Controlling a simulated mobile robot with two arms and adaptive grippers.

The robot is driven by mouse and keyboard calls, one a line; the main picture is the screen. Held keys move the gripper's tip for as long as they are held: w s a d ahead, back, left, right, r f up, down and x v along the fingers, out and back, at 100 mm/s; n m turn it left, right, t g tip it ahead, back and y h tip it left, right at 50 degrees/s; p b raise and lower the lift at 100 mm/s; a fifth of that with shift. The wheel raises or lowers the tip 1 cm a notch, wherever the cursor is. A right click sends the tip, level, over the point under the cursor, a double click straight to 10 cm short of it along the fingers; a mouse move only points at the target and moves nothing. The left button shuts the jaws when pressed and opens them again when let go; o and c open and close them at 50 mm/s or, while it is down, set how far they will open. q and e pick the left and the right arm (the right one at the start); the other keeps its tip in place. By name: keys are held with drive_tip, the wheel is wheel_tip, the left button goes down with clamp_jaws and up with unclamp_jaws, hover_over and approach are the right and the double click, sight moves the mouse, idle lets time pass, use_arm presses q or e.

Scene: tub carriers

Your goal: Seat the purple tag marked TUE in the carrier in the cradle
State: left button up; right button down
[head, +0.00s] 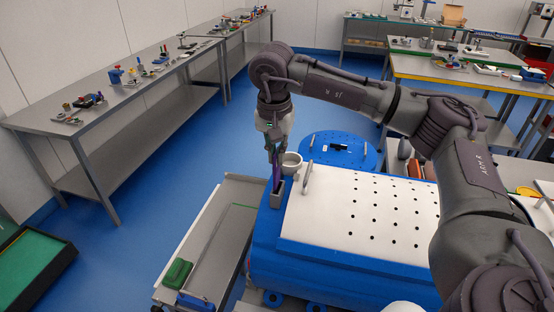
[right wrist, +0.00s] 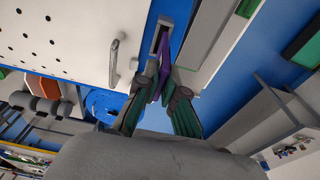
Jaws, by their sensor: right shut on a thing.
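My right gripper (head: 273,146) is shut on the purple tag (head: 277,172) and points down. In the right wrist view the tag (right wrist: 163,62) is pinched between the two fingertips, seen nearly edge-on. Its far end is at the dark mouth of a grey upright holder (head: 277,196) on the blue body's end; the holder also shows in the right wrist view (right wrist: 158,32). I cannot tell how deep the tag is in it. The blue body (head: 330,266), apparently the carrier, has a white perforated top. The TUE marking cannot be read. My left gripper is not in view.
A grey tray table (head: 215,240) with a green block (head: 177,274) is at the left. Long benches (head: 100,110) hold several small items. Blue floor is open between.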

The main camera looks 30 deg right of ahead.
sight(278, 166)
wheel_tip(278, 166, down, 4)
drive_tip(key=shift+s+d+r+p, duration=0.15)
drive_tip(key=shift+r+p, duration=0.1)
drive_tip(key=shift+p, duration=0.6)
drive_tip(key=shift+f, duration=0.15)
drive_tip(key=c, duration=1.7)
unclamp_jaws()
drive_tip(key=shift+c, duration=0.2)
drive_tip(key=o, duration=0.4)
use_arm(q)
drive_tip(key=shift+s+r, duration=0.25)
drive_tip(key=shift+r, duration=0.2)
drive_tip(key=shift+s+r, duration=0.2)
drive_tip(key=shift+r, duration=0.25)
use_arm(e)
drive_tip(key=shift+o, duration=0.2)
